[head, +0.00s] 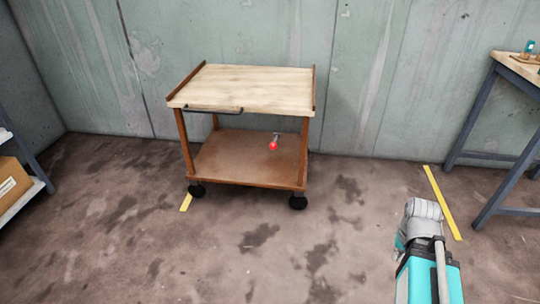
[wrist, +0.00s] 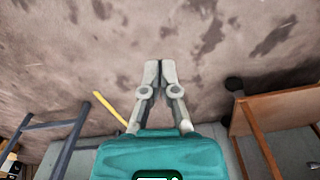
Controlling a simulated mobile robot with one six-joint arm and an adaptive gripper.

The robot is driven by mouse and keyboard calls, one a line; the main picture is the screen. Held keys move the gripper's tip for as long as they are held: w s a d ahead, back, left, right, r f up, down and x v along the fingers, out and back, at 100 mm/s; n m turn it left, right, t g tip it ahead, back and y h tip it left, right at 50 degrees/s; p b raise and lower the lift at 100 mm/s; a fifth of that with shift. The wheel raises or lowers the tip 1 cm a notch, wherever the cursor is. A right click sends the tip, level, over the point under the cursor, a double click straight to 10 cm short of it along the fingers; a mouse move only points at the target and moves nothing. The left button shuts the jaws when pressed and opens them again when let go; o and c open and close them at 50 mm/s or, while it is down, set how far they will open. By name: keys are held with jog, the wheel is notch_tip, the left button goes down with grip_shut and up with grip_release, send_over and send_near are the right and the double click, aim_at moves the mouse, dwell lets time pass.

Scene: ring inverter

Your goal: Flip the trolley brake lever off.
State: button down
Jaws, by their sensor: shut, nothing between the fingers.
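The trolley (head: 245,92) stands against the wall, with a pale wooden top, a brown lower shelf and dark wheels. The brake lever (head: 273,146) has a red knob and shows under the top, toward the right, in front of the lower shelf. Its exact mounting is too small to tell. In the wrist view, part of the trolley (wrist: 285,103) shows upside down at the right, and the lever is not seen there. My gripper (wrist: 160,66) is shut and empty, over bare floor, well apart from the trolley. In the head view my arm is at the lower right and the fingers are not visible.
A workbench (head: 518,64) with small items stands at the right. A shelf with a cardboard box (head: 12,187) is at the left edge. A yellow floor strip (head: 443,203) lies near the workbench. The stained floor in front of the trolley is clear.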

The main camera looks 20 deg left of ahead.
jog(key=w+a+f+n+t+h+b, duration=0.3)
jog(key=w+a+n+t+b, duration=0.5)
jog(key=w+a+n, duration=1.05)
jog(key=a+r+n+t+y+b, duration=0.3)
jog(key=a+n, duration=1.4)
jog(key=a, duration=1.3)
jog(key=t+y+b, duration=0.1)
jog(key=t+y, duration=0.1)
jog(key=t, duration=0.1)
jog(key=shift+s+a+y+b, duration=0.15)
jog(key=shift+a+y+b, duration=0.15)
jog(key=shift+a+b, duration=0.1)
jog(key=shift+n, duration=0.25)
